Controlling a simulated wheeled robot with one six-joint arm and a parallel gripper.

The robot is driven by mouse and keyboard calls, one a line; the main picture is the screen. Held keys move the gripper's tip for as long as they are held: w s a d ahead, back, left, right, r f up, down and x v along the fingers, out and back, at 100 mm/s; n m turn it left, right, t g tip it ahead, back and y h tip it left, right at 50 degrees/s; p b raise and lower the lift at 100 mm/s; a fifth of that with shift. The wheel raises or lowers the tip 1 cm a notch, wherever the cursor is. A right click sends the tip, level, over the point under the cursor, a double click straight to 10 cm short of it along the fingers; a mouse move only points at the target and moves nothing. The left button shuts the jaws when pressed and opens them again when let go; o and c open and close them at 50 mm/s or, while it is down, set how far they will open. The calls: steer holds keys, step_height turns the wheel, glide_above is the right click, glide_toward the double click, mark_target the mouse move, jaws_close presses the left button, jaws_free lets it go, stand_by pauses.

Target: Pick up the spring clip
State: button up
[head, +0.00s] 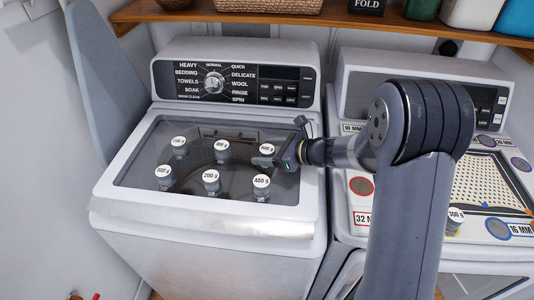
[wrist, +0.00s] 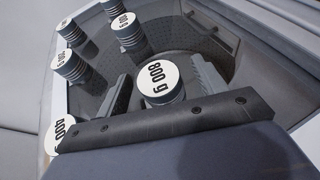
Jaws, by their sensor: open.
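I cannot make out a spring clip in either view. My gripper (head: 264,162) is open above the right part of the left machine's dark glass lid. In the wrist view its two fingers (wrist: 160,78) stand apart, with a weight marked 800 g (wrist: 163,82) showing between them. I cannot tell whether the fingers touch it. In the head view this weight's white top (head: 267,148) shows just behind the fingers, and its lower part is hidden.
Several white-topped weights stand on the left machine's lid (head: 130,172), including a 200 g one (head: 211,177) and a 400 g one (head: 261,182) near the gripper. The right machine carries a perforated panel (head: 488,185) and another weight (head: 455,217). A wooden shelf (head: 195,15) runs above.

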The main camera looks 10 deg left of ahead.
steer(key=shift+a, duration=0.1)
steer(key=c, duration=1.2)
steer(key=shift+o, duration=0.2)
